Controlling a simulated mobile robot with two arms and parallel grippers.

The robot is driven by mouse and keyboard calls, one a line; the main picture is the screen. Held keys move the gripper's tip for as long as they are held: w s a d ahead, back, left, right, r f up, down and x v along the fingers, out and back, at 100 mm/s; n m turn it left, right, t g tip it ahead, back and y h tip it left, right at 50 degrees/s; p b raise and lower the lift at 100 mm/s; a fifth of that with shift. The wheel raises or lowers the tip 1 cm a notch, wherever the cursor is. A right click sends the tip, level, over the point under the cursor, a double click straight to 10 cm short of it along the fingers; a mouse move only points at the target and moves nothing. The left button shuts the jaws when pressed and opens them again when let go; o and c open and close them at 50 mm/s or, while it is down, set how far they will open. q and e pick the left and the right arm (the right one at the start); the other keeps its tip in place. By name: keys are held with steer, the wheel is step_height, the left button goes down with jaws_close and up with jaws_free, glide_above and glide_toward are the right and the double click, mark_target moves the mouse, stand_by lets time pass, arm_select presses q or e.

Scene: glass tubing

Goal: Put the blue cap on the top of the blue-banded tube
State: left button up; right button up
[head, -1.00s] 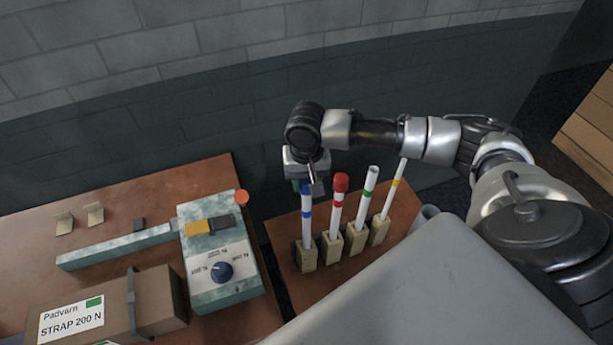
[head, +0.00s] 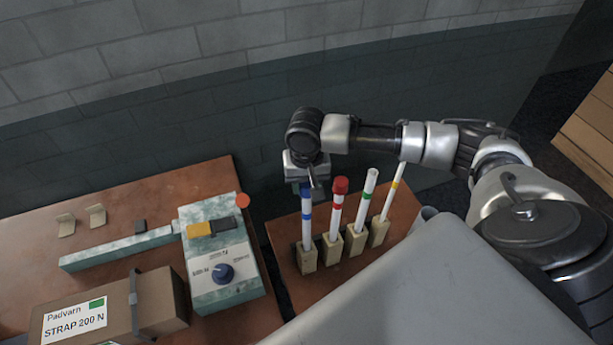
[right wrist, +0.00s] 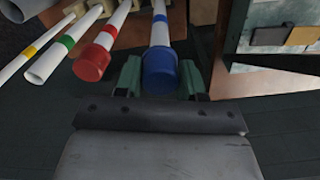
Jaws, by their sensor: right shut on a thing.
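The blue-banded tube (head: 306,222) stands upright in the leftmost tan block of a row on the small table. The blue cap (right wrist: 160,74) sits over the top end of this tube in the right wrist view, between the two green fingers. In the head view the cap (head: 305,188) shows only in part under my gripper. My right gripper (right wrist: 159,78) is shut on the blue cap, at the tube's top. Whether the cap is fully seated, I cannot tell. My left gripper is not in view.
Beside it stand a red-capped tube (head: 337,208), an open green-banded tube (head: 362,213) and a thinner yellow-banded tube (head: 390,196), close together.

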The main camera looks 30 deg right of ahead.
steer(key=shift+f+p, duration=0.35)
steer(key=shift+f, duration=0.85)
stand_by(0.8)
steer(key=o, duration=1.5)
steer(key=shift+r+p, duration=0.5)
steer(key=shift+r, duration=3.55)
